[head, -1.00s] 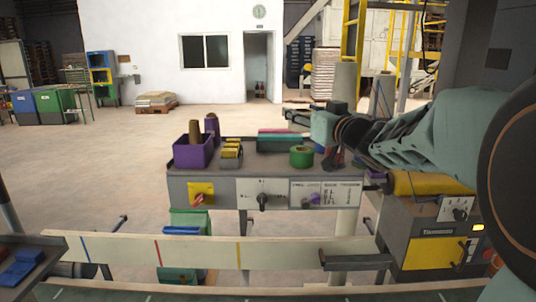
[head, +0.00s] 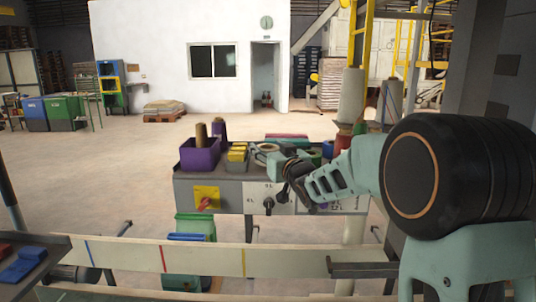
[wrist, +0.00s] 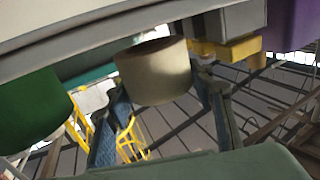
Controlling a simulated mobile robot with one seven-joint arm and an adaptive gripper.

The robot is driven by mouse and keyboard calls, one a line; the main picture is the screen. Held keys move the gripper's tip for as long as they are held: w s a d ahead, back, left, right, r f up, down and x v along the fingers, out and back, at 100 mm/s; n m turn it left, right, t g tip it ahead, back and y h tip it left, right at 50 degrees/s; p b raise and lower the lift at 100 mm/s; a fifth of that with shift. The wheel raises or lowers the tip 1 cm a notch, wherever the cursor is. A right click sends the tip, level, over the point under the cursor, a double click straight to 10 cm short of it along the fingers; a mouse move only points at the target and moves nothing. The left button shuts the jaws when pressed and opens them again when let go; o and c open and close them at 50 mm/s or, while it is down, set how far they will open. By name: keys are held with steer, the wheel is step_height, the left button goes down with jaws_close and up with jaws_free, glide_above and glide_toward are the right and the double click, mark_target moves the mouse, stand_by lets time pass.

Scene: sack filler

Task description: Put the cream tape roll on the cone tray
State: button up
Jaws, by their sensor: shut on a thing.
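The cream tape roll (head: 266,148) shows at my gripper (head: 282,160), over the grey bench top right of the yellow blocks. In the wrist view my gripper's fingers stand on both sides of the cream roll (wrist: 155,76), shut on it. A purple box (head: 199,155) with a brown cone (head: 201,133) in it stands at the bench's left end. I cannot tell whether the roll touches the bench.
A grey holder with yellow blocks (head: 238,151) stands between the purple box and the roll. A pinkish and teal item (head: 287,137) lies at the back. Switches line the bench front.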

steer(key=shift+f, duration=0.7)
steer(key=shift+f+b, duration=0.25)
steer(key=shift+b, duration=0.05)
steer(key=o, duration=1.2)
steer(key=shift+c, duration=0.2)
steer(key=shift+r, duration=0.2)
steer(key=shift+r+p, duration=0.15)
steer(key=shift+p, duration=0.3)
steer(key=b+v, duration=0.2)
steer(key=v, duration=1)
